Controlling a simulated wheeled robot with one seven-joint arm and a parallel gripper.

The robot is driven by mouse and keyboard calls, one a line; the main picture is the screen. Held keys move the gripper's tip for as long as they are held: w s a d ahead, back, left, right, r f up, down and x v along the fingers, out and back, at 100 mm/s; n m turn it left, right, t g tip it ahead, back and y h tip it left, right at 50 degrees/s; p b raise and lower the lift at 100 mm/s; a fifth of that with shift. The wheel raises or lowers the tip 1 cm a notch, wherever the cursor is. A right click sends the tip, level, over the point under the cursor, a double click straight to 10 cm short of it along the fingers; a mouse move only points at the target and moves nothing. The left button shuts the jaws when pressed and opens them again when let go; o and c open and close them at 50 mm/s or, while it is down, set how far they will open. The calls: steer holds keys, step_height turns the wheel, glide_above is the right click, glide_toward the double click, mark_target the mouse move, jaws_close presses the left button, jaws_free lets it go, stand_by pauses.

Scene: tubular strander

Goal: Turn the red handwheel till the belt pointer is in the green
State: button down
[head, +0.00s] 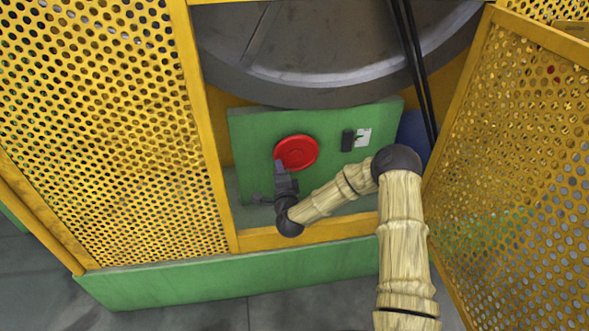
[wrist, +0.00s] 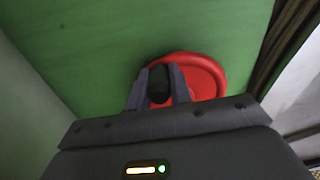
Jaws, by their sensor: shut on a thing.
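The red handwheel (head: 300,152) is mounted on a green panel (head: 252,130) behind the guard opening. It also shows in the wrist view (wrist: 208,78). My gripper (wrist: 161,72) is at the wheel's left side in the wrist view, its two fingers shut on the wheel's dark handle (wrist: 158,86). In the head view my gripper (head: 281,166) touches the wheel's lower left edge and covers the handle. A small white scale (head: 363,138) with a green mark sits right of the wheel, beside a dark block (head: 347,140). The pointer's exact reading is too small to tell.
Yellow perforated guards stand on the left (head: 100,110) and right (head: 515,150) of the opening. A large grey drum (head: 330,50) and dark belts (head: 416,60) are above the panel. A yellow sill (head: 310,232) runs below my forearm.

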steer(key=shift+w+d+r+m, duration=0.1)
steer(key=shift+d+r+m, duration=0.05)
steer(key=shift+m, duration=0.15)
steer(key=c, duration=1.3)
jaws_free()
steer(key=shift+o, duration=0.2)
steer(key=s+d+p, duration=0.1)
steer(key=s+p, duration=0.2)
steer(key=s, duration=1.4)
steer(key=shift+s, duration=0.25)
